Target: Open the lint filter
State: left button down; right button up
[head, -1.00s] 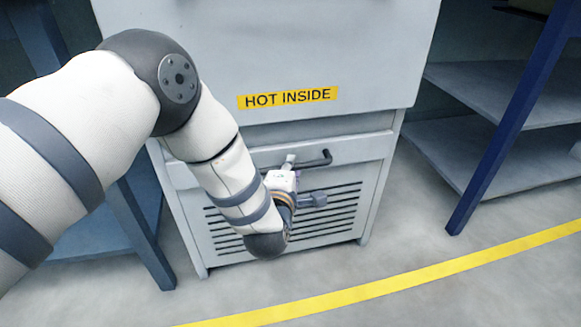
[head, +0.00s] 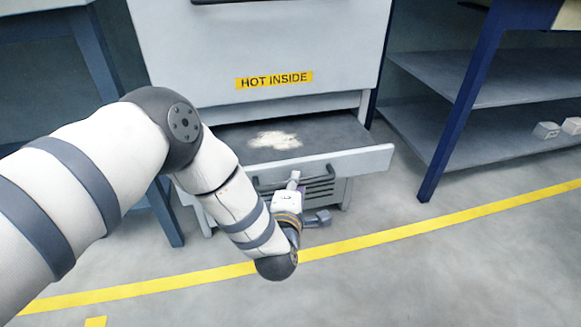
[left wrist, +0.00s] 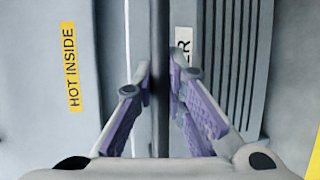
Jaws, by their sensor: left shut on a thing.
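The lint filter drawer (head: 365,160) stands out from the lower part of the grey machine, a grey mesh surface showing behind its front panel. A pale patch of lint (head: 275,140) lies on that surface. My left gripper (head: 294,180) is at the drawer front, shut on its dark handle (left wrist: 160,120). In the left wrist view the two purple-padded fingers (left wrist: 160,88) are on either side of the bar. My right gripper is in neither view.
The machine's upper panel carries a yellow "HOT INSIDE" label (head: 274,80). A blue-legged shelf rack (head: 462,110) stands at the right, with white items (head: 546,130) on its lower shelf. Another rack's blue leg (head: 100,75) is at the left. The floor in front is clear, with a yellow line (head: 400,233).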

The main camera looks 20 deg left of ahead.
pick_arm(q)
jog(key=s+d+p, duration=0.2)
jog(key=s+d, duration=0.2)
jog(key=s, duration=0.2)
jog(key=shift+s+d+p, duration=0.3)
jog(key=shift+p, duration=0.1)
jog(key=c, duration=1.6)
grip_release()
jog(key=v, duration=1.2)
